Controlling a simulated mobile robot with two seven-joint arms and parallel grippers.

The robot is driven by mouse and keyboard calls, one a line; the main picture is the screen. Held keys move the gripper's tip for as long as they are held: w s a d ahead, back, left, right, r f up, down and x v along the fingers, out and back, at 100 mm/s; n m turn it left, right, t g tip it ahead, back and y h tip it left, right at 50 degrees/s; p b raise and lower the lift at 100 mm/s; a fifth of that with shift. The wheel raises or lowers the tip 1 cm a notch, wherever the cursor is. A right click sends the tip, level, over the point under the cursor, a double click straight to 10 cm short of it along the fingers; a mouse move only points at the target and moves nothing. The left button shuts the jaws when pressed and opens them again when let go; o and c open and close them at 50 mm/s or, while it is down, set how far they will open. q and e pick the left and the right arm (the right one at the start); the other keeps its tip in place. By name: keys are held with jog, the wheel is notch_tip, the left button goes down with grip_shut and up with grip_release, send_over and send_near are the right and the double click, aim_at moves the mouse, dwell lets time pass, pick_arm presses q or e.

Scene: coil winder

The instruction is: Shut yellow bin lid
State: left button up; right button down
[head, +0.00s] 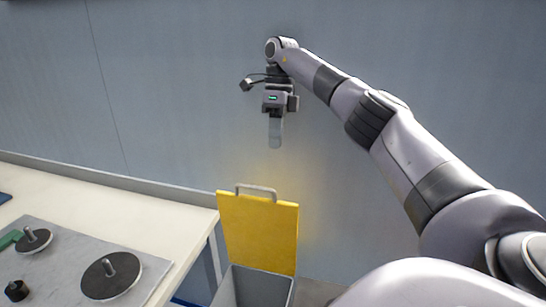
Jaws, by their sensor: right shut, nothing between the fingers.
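The yellow bin lid (259,232) stands upright and open at the back of the bin, with a grey handle (256,190) along its top edge. The grey bin (255,287) below it is open at the top, and its lower part is cut off by the picture's bottom edge. My right gripper (275,143) is shut and empty. It points down in the air above the lid in the picture, apart from the handle. My left gripper is not in view.
A pale workbench (150,208) stands left of the bin. On it a grey plate (65,250) carries two dark discs with pegs, a black knob (16,290) and a green part (12,239). A grey wall (180,90) closes off the back.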

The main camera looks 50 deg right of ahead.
jog(key=x, duration=0.9)
jog(key=shift+b, duration=0.4)
jog(key=shift+a+f, duration=0.15)
